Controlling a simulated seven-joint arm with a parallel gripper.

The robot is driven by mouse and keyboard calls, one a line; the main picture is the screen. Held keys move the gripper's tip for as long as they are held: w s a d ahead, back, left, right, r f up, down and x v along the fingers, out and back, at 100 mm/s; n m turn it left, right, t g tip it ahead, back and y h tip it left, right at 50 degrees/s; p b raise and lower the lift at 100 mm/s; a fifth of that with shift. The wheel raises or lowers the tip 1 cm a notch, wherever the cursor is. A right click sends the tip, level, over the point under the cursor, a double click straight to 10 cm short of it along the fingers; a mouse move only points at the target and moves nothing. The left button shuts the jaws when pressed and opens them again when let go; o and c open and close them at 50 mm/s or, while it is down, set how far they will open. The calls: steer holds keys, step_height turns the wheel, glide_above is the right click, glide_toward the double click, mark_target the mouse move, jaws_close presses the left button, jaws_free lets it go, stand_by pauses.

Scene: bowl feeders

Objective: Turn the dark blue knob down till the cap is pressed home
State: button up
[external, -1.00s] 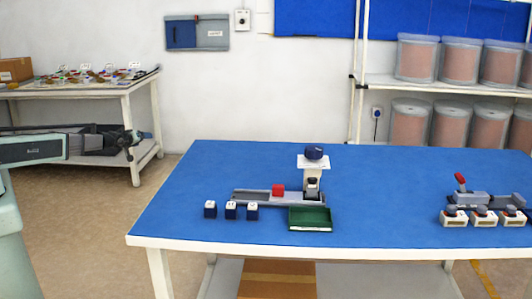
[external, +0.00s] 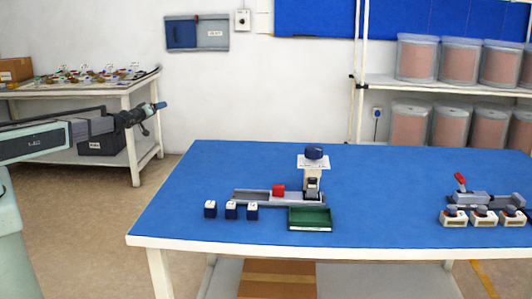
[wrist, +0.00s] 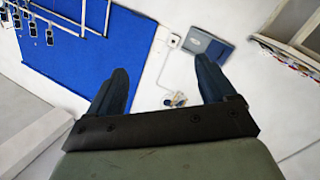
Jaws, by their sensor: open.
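The dark blue knob (external: 314,152) sits on top of a small white press (external: 313,164) on the blue table. Below it, a dark cap-like piece (external: 313,183) stands at the right end of a grey rail; whether it is pressed home is too small to tell. My gripper (external: 157,106) is at the left of the external view, well away from the press and beyond the table's left edge. In the wrist view my gripper (wrist: 165,85) shows two dark blue fingers, spread apart with nothing between them.
Several dark blue cubes (external: 231,210) stand left of a green tray (external: 310,226) in front of the rail. A fixture with a red lever (external: 461,182) and white boxes (external: 483,218) is at the right. The table's left part (external: 190,185) is clear.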

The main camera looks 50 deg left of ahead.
steer(key=w+d+m+h, duration=0.2)
steer(key=w+d+m, duration=0.15)
steer(key=d, duration=0.85)
steer(key=w+d+m+h, duration=0.25)
steer(key=w+d, duration=0.25)
steer(key=d, duration=0.7)
steer(key=m+t+h, duration=0.2)
steer(key=m, duration=0.2)
glide_toward(320, 147)
steer(key=w, duration=0.3)
steer(key=w+a, duration=0.1)
steer(key=w, duration=0.5)
steer(key=shift+w+a+f, duration=0.2)
steer(key=shift+w+f, duration=0.05)
steer(key=shift+w, duration=0.1)
steer(key=shift+c, duration=0.2)
steer(key=c, duration=0.9)
